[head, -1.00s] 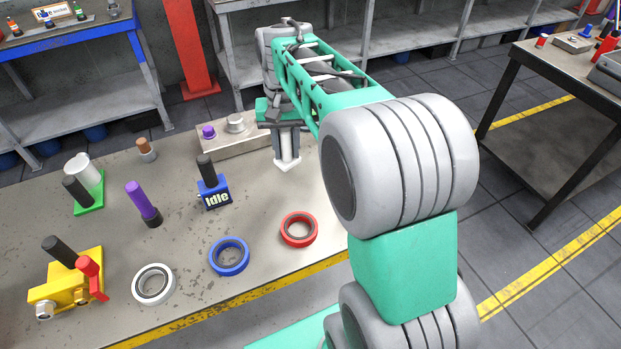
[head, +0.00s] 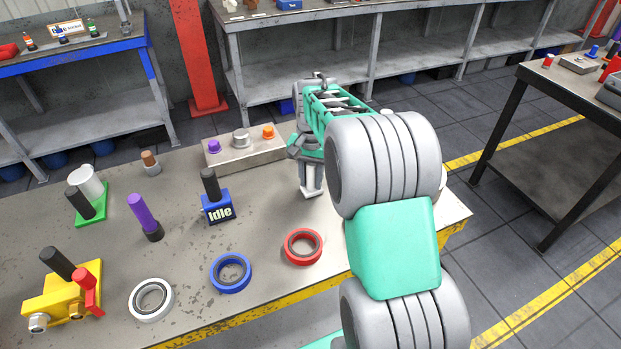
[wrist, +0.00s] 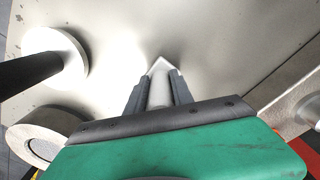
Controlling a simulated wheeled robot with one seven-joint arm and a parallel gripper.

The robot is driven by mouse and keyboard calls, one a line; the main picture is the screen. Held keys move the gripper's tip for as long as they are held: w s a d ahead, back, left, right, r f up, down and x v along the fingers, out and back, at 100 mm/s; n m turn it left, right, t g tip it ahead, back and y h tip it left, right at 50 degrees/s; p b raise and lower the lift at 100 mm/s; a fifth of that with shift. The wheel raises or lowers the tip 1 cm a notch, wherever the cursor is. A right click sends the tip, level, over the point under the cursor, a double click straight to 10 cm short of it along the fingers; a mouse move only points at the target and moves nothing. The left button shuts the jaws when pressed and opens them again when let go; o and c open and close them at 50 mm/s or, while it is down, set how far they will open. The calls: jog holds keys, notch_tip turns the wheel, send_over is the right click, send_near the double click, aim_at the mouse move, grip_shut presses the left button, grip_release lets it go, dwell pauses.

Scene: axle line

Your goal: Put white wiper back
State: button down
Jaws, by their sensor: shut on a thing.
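The white wiper (wrist: 160,88) is held between the two dark fingers of my gripper (wrist: 158,95) in the wrist view. It has a pale round handle and a pointed, wedge-like end. In the head view my gripper (head: 310,175) is over the right part of the workbench, with the wiper (head: 311,190) pointing down below it. Whether the wiper's end touches the bench top cannot be told. My gripper is just right of the grey block (head: 270,153), which carries purple, grey and orange knobs.
The workbench (head: 190,262) also holds a blue "Idle" block (head: 218,208), white (head: 151,299), blue (head: 231,272) and red (head: 302,246) rings, and a yellow fixture (head: 62,300). In the wrist view, a white disc with a dark rod (wrist: 55,58) stands left of the fingers.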

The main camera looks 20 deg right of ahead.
jog(key=shift+f, duration=0.15)
jog(key=c, duration=1.1)
grip_release()
notch_tip(320, 180, up, 12)
jog(key=shift+f+b, duration=0.15)
jog(key=shift+b, duration=0.25)
jog(key=shift+a+r, duration=0.1)
jog(key=shift+r, duration=0.2)
jog(key=s+a+f+n+t, duration=0.1)
jog(key=s+a+f+n, duration=0.1)
jog(key=s, duration=0.4)
jog(key=s+a+f+n+t, duration=0.1)
jog(key=s+a+f+n, duration=0.1)
jog(key=s+a, duration=0.3)
jog(key=s+a+f+n+t, duration=0.1)
jog(key=s+a+f+n, duration=0.2)
jog(key=s, duration=0.4)
jog(key=shift+s+a+n+t, duration=0.3)
jog(key=shift+s+a+n, duration=0.1)
jog(key=shift+a+n, duration=0.1)
